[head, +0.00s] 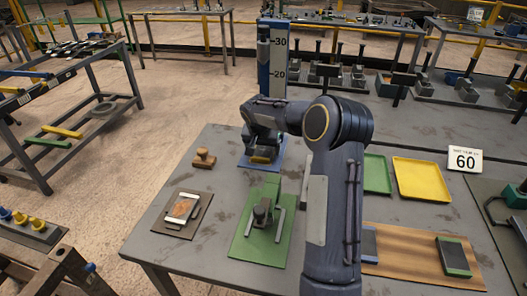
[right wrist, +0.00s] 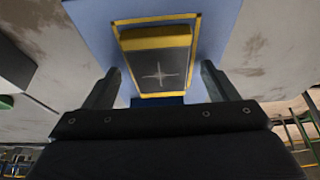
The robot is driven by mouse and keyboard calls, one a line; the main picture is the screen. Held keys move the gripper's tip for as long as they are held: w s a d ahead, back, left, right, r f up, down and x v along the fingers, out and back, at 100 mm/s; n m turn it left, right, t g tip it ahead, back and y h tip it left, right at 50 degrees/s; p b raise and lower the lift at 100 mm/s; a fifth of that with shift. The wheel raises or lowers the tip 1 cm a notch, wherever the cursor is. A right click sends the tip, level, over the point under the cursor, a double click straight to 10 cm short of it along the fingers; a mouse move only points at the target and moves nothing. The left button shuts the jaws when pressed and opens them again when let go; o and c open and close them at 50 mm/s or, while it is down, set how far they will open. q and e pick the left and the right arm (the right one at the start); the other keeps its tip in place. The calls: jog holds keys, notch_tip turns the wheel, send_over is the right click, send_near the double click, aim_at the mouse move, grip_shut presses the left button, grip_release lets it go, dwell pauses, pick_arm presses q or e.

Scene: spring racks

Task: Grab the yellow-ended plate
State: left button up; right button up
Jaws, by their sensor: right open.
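The yellow-ended plate (right wrist: 158,65) is a dark grey plate with a pale cross mark and yellow ends, lying on a blue base in the right wrist view. In the head view only a small yellow part (head: 262,159) shows under my right gripper (head: 260,146). In the right wrist view the fingers of my right gripper (right wrist: 160,76) are open, one on each side of the plate's near end, with a gap on both sides. I cannot tell the height of the fingertips above the base. My left gripper is not in view.
A blue post (head: 264,65) marked 30 and 20 stands behind the gripper. A brown wooden block (head: 204,159) is at left. A green base with a fixture (head: 245,240) is in front. Green (head: 376,174) and yellow (head: 421,180) trays and a green-edged plate (head: 453,256) lie right.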

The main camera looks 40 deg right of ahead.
jog(key=c, duration=1.4)
jog(key=shift+r, duration=0.15)
jog(key=c, duration=0.3)
jog(key=shift+c, duration=0.2)
